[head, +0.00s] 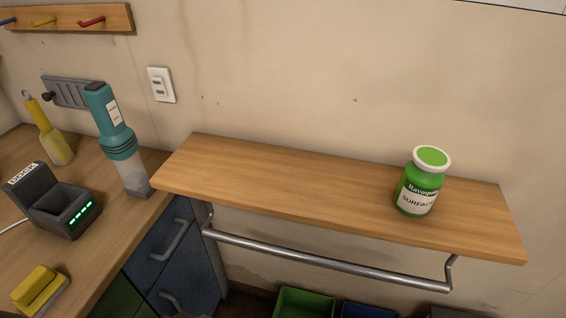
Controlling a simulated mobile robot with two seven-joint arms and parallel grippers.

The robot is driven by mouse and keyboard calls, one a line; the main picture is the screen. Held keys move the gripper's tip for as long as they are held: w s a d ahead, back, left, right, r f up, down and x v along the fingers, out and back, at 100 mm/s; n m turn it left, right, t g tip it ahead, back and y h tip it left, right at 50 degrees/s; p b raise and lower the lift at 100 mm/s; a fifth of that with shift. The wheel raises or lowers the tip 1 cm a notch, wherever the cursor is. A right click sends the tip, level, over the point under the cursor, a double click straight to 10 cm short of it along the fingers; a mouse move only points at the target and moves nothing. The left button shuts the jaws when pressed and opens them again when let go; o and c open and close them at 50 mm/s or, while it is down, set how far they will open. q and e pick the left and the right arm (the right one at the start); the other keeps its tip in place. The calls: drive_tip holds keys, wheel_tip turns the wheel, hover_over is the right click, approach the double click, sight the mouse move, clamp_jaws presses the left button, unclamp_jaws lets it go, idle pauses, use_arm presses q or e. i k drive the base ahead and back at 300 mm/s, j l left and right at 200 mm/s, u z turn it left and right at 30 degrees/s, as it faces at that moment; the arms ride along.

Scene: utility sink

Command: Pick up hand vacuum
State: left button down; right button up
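The hand vacuum (120,146) appears to be the teal cylinder with a dark cap and a clear lower part. It stands upright on the wooden counter, near its right edge and close to the wall. A dark dock (58,203) with green lights sits on the counter to the left of the vacuum, and its slot looks empty. Neither of my grippers shows in the head view.
A wooden shelf (300,192) with a metal rail (320,262) below it extends right of the counter. A green jar (417,186) stands on it. Green bin (303,302) sits below.

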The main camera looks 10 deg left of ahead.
sight(119, 143)
drive_tip(key=u, duration=1.35)
drive_tip(key=k+j+z, duration=0.15)
drive_tip(key=i+l, duration=0.05)
